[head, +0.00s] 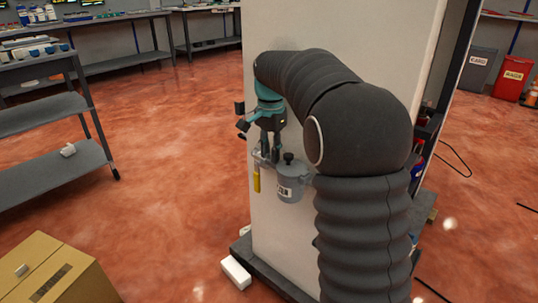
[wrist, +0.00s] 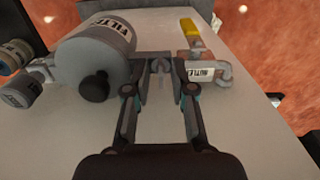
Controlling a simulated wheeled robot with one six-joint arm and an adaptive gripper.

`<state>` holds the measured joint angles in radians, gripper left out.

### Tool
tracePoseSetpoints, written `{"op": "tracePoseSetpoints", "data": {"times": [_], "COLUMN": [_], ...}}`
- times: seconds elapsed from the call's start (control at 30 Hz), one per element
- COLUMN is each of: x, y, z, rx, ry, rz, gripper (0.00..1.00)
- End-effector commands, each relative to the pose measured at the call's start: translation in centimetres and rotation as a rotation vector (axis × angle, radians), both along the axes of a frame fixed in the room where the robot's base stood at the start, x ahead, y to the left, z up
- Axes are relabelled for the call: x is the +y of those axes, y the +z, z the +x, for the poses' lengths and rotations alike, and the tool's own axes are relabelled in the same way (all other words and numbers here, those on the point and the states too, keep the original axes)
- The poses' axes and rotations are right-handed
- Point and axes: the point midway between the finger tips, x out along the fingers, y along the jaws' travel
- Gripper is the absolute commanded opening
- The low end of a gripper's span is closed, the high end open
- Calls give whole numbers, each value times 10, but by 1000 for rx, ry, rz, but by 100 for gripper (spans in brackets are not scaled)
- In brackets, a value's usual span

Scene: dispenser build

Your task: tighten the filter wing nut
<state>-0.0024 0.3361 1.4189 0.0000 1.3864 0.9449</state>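The grey filter housing (head: 290,185) is mounted on the pale panel, with a black knob-like piece (head: 288,158) on top, likely the wing nut. In the wrist view the labelled filter (wrist: 92,52) lies left of my fingers and the black knob (wrist: 95,87) faces the camera. My gripper (wrist: 160,70) has its fingers apart, with grey pipework visible between or behind the tips. The knob is outside the fingers, left of the left one. In the head view my gripper (head: 267,150) hangs just left of the knob.
A labelled outlet valve (wrist: 205,72) with a yellow handle (wrist: 191,30) sits right of my fingers. Grey fittings (wrist: 20,92) stand left of the filter. A cardboard box (head: 60,270) and shelving (head: 45,120) are at the left. The red floor between is mostly open.

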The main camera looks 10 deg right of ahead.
Motion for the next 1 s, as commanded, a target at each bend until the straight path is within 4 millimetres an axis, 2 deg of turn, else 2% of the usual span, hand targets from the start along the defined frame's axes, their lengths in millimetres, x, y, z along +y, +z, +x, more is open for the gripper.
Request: {"op": "tracePoseSetpoints", "data": {"times": [0.03, 0.13, 0.37, 0.7, 1.0], "x": [0, 0, 0, -1, -1], "y": [0, 0, 1, 1, -1], "z": [0, 0, 0, -1, -1], "rx": [0, 0, 1, 4, 4], "ry": [0, 0, -17, -288, -304], "rz": [0, 0, 0, -2, -2], "gripper": [24, 0, 0, 0, 0]}}
